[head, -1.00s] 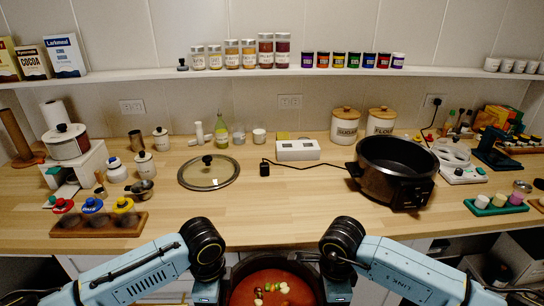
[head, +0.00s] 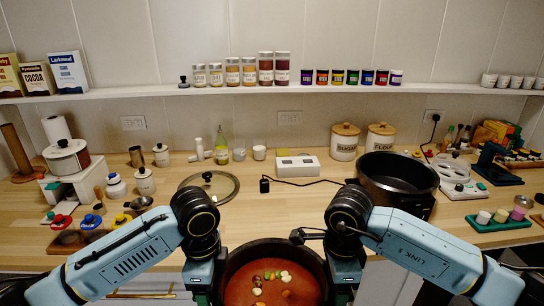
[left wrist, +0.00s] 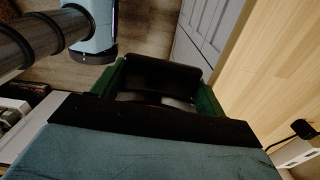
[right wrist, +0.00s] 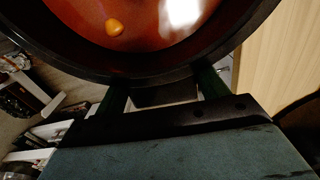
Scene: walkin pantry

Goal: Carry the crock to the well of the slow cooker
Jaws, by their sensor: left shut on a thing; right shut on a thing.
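The crock (head: 268,244) is a dark round pot of red stew with several pieces of food floating in it. It is level in front of the counter, at the bottom middle of the head view. My left gripper (head: 207,287) is shut at its left side, my right gripper (head: 341,287) at its right side. The right wrist view shows the crock's rim (right wrist: 150,77) just beyond the fingers. The handles are largely hidden. The slow cooker (head: 410,200) stands on the counter to the right, its dark well (head: 397,172) open and empty.
A glass lid (head: 222,188) lies on the counter left of centre. A white box (head: 297,166) and a black plug (head: 264,186) with its cord are behind. Sugar and flour canisters (head: 344,143) stand behind the cooker. The counter's front middle is clear.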

